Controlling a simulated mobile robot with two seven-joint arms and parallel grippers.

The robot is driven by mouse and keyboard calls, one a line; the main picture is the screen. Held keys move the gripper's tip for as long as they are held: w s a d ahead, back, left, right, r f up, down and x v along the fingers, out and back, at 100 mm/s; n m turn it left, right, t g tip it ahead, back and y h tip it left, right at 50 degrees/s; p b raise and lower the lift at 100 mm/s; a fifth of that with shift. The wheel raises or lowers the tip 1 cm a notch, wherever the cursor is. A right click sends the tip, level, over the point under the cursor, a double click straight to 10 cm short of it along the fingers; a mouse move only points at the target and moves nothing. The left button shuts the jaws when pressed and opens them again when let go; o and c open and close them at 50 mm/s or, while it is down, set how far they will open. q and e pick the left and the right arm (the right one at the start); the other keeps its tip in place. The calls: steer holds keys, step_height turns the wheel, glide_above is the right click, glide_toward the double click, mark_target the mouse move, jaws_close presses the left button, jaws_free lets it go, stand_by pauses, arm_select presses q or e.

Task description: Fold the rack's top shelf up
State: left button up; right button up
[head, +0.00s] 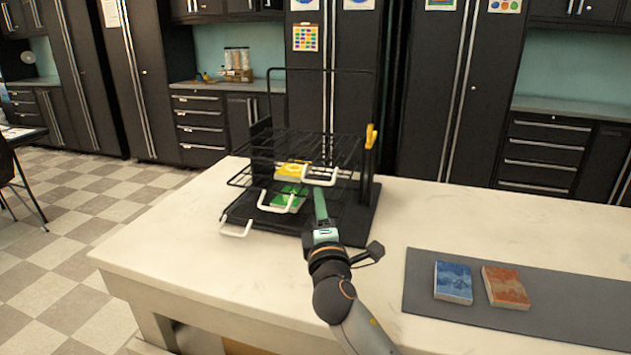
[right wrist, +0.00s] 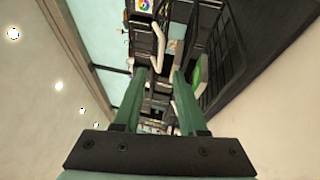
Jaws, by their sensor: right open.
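The black wire rack (head: 365,195) stands on the pale table, with several shelves one above another. Its top shelf (head: 330,148) lies about level, and a white handle (head: 334,176) shows at its front right. My right gripper (head: 320,192) is open at the rack's front right, its fingers pointing up toward that handle. In the right wrist view, the open fingers (right wrist: 160,80) have nothing between their tips, and a white handle (right wrist: 159,45) shows beyond them. I cannot tell how far apart they are. My left gripper is not in view.
A yellow soap (head: 293,170) and a green soap (head: 288,199) lie on lower shelves. A yellow part (head: 370,136) sits on the right post. Blue (head: 453,282) and orange (head: 505,287) soaps lie on a grey mat (head: 570,310).

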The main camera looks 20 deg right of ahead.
mark_target(316, 183)
steer(key=x, duration=0.8)
steer(key=shift+w, duration=0.25)
steer(key=shift+c, duration=0.2)
jaws_close()
stand_by(1.0)
